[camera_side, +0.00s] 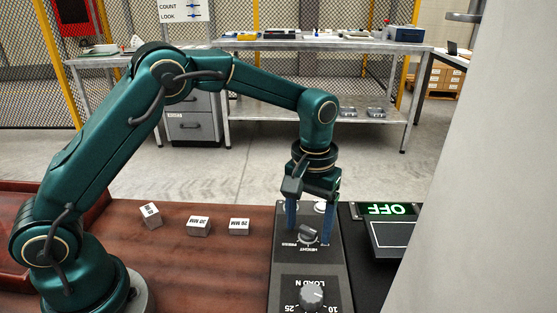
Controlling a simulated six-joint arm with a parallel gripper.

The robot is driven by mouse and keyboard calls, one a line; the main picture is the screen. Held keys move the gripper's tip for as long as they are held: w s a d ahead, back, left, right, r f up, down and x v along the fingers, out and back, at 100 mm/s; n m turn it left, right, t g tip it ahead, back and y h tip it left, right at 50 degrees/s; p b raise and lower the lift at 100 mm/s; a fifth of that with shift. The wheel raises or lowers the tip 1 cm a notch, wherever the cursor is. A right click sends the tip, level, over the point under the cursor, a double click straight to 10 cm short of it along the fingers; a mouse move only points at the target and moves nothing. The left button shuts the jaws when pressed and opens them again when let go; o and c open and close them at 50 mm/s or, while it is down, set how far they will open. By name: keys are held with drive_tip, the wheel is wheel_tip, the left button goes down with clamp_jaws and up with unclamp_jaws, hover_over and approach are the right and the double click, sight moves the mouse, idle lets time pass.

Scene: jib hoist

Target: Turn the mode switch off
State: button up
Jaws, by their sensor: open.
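A black control panel (283,262) lies on the bench to the right of my arm. A small dark rotary knob (308,233) on it, with lettering that looks like PRESS and HEIGHT around it, appears to be the mode switch. My gripper (309,237) points straight down over this knob, with its blue fingers apart on the knob's left and right. I cannot tell whether either finger touches it. A green sign reading OFF (388,209), upside down in this view, stands right of the panel.
A larger grey dial (312,295) marked LOAD N sits nearer on the panel. A pale round button (320,207) is behind the gripper. A dark plate (392,238) is to the right, partly hidden by a pale foreground surface (480,190).

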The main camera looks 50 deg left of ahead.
sight(308, 229)
drive_tip(key=shift+r, duration=2.55)
drive_tip(key=shift+w+a+r, duration=0.1)
drive_tip(key=shift+r, duration=0.2)
drive_tip(key=s+a+r+t, duration=0.45)
drive_tip(key=s+r, duration=0.35)
drive_tip(key=r, duration=0.3)
drive_tip(key=s+a+f+m+t, duration=0.1)
drive_tip(key=s+a+f+m, duration=0.1)
drive_tip(key=s+f, duration=0.4)
drive_tip(key=s+m, duration=0.1)
drive_tip(key=s, duration=0.3)
drive_tip(key=shift+f, duration=0.15)
